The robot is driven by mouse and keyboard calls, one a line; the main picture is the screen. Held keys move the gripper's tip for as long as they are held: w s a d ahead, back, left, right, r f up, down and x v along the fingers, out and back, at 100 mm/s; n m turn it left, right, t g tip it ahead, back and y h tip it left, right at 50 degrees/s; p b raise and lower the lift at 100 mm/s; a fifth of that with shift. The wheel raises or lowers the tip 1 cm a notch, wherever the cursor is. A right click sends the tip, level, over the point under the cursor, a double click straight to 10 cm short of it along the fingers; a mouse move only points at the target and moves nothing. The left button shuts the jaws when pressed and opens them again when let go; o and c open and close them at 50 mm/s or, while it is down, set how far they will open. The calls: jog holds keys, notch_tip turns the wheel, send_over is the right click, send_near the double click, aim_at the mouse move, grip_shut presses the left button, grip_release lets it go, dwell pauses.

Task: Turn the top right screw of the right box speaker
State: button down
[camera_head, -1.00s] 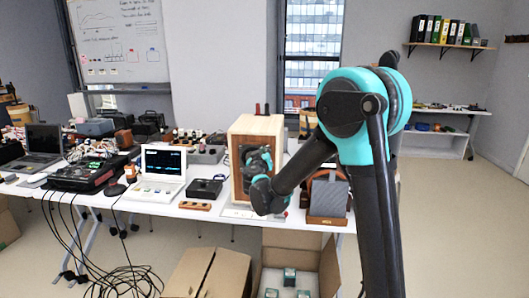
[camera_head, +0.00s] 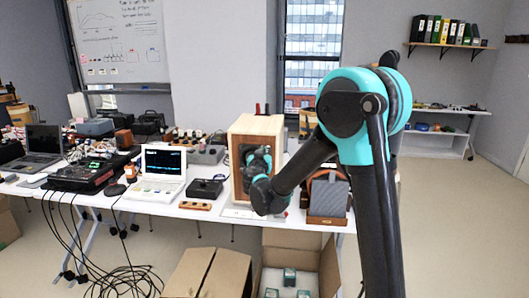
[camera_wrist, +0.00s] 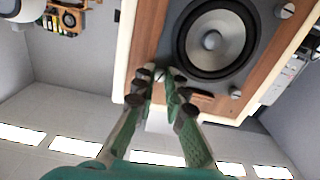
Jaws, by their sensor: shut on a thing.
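The box speaker (camera_head: 255,124) is a wooden cabinet standing on the white table in the head view; my arm covers much of its front. In the wrist view its wooden front (camera_wrist: 148,45) appears roughly upside down, with a grey cone (camera_wrist: 212,40) in a black ring. My gripper (camera_wrist: 160,82) is at a corner of this front, its two green fingers closed around a screw (camera_wrist: 160,74) whose head shows partly between the tips. Other screws show apart from the fingers, one at the right (camera_wrist: 235,92) and one higher up (camera_wrist: 288,10).
A grey and brown object (camera_head: 328,197) stands right of the speaker. A small black box (camera_head: 204,188) and a white instrument with a screen (camera_head: 163,165) stand to its left.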

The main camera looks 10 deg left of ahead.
jog(key=c, duration=1.6)
grip_release()
jog(key=shift+o, duration=0.2)
jog(key=shift+s, duration=0.1)
jog(key=s, duration=1.1)
jog(key=shift+s+a, duration=0.2)
jog(key=shift+s, duration=0.2)
